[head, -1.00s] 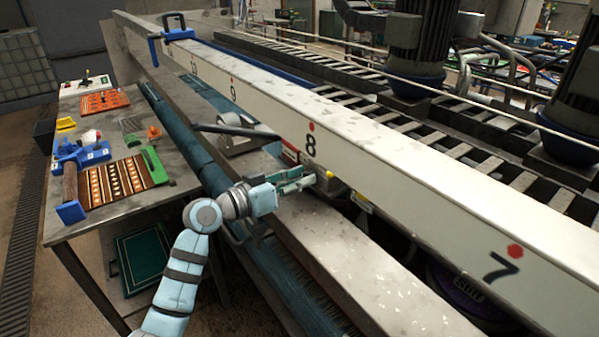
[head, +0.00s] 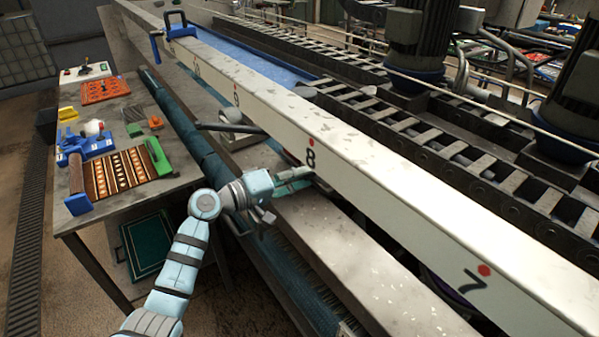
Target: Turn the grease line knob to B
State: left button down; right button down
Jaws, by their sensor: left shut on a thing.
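My left gripper (head: 298,180) reaches in from the left, low beside the long white beam (head: 345,155), just below the mark 8. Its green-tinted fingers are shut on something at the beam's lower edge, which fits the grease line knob. The knob itself and its letters cannot be made out; the beam's edge and the fingers hide them. My right gripper is not in view.
A grey ledge (head: 330,235) with a brush strip runs under the beam. A dark lever (head: 230,128) sticks out just beyond my gripper. A metal table (head: 130,205) at left holds a striped board (head: 120,172), a blue tool and an orange plate.

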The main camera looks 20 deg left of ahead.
pick_arm(q)
jog(key=shift+f+n, duration=0.15)
jog(key=shift+n, duration=0.35)
jog(key=c, duration=1.4)
grip_release()
jog(key=shift+o, duration=0.2)
jog(key=v, duration=1.2)
